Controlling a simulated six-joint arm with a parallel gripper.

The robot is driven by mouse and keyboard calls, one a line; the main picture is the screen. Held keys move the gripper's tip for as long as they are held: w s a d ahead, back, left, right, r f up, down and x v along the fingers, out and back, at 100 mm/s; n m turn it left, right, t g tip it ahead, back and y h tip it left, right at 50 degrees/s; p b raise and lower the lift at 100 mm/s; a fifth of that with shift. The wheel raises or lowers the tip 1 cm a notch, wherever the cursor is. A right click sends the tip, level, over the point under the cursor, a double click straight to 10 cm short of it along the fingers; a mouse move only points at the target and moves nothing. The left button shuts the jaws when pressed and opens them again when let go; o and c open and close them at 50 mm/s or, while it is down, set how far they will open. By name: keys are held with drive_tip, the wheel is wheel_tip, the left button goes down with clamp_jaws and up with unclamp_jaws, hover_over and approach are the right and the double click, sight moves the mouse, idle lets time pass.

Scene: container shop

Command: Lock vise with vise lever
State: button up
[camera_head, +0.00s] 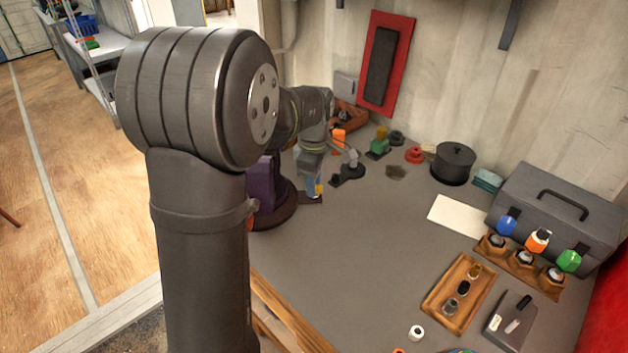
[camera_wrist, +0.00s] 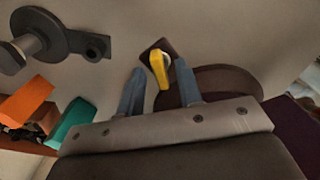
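My gripper (camera_wrist: 159,70) has two blue-grey fingers spread apart in the wrist view. A yellow lever-like piece (camera_wrist: 160,70) with a pale end shows between the fingertips, nearer the right one. It stands at a small dark plate (camera_wrist: 153,47); I cannot tell whether a finger touches it. In the head view my gripper (camera_head: 314,188) points down at the bench, with the yellow piece (camera_head: 319,189) beside its fingertips and the dark plate (camera_head: 310,199) below. A dark round base with a grey post (camera_head: 351,165) stands just right; whether it belongs to the vise is unclear.
An orange block (camera_head: 338,139) and a green-and-yellow piece (camera_head: 379,143) stand behind. A black pot (camera_head: 453,163), a grey toolbox (camera_head: 556,207) and a wooden tray (camera_head: 438,290) are to the right. The middle of the grey bench (camera_head: 365,250) is clear.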

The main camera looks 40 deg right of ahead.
drive_tip(key=shift+c, duration=0.2)
clamp_jaws()
